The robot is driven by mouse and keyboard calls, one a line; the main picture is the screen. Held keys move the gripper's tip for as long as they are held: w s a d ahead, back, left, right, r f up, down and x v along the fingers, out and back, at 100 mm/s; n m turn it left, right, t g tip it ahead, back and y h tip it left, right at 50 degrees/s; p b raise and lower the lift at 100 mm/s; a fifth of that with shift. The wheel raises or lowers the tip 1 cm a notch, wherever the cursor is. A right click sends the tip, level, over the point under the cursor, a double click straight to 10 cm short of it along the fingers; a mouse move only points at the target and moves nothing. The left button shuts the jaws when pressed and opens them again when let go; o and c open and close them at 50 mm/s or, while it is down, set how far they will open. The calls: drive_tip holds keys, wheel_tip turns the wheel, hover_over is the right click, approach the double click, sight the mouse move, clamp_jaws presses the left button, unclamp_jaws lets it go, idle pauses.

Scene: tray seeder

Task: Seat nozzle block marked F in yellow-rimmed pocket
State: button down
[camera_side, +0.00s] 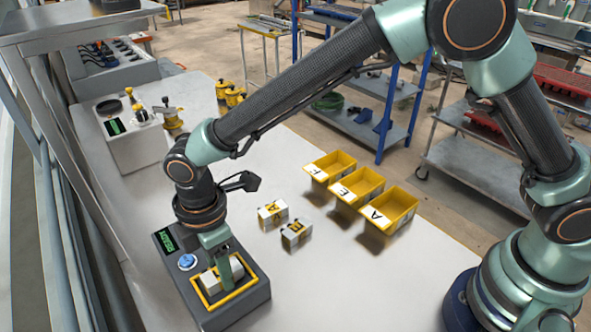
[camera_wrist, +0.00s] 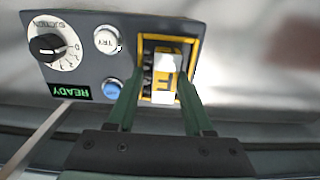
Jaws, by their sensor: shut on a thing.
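The nozzle block marked F (camera_wrist: 166,84) is white with a yellow band and is held between the fingers of my gripper (camera_wrist: 160,92). The yellow-rimmed pocket (camera_wrist: 172,37) is set in a dark grey station; its rim also shows in the side view (camera_side: 238,294). The block lies within the rim's outline, with dark pocket interior showing on its left in the wrist view. In the side view my gripper (camera_side: 223,272) points down into the pocket area and its fingers partly hide the block (camera_side: 209,282). I cannot tell whether the block rests on the pocket floor.
The station has a READY display (camera_wrist: 70,91), a blue button (camera_wrist: 112,88), a TRY button (camera_wrist: 107,39) and a suction knob (camera_wrist: 45,45). Two other blocks (camera_side: 272,214) (camera_side: 296,234) stand right of it. Yellow bins marked F (camera_side: 330,165), E (camera_side: 357,186) and A (camera_side: 389,209) line the table's edge.

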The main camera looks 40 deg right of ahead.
drive_tip(key=shift+f, duration=0.85)
drive_tip(key=shift+c, duration=1.1)
unclamp_jaws()
drive_tip(key=shift+s, duration=0.1)
wheel_tip(320, 180, up, 14)
drive_tip(key=f, duration=0.1)
drive_tip(key=w+d+r+m+t, duration=0.1)
drive_tip(key=w+d+r+m, duration=0.1)
drive_tip(key=d+r+m, duration=0.45)
drive_tip(key=s+d+m+t, duration=0.2)
drive_tip(key=d+m, duration=0.3)
drive_tip(key=d, duration=0.8)
drive_tip(key=s+d+m+t, duration=0.2)
drive_tip(key=s+d+m, duration=0.3)
drive_tip(key=d, duration=0.8)
drive_tip(key=shift+s+d+r+m+t, duration=0.2)
drive_tip(key=shift+d+m+t, duration=0.1)
drive_tip(key=shift+m, duration=0.45)
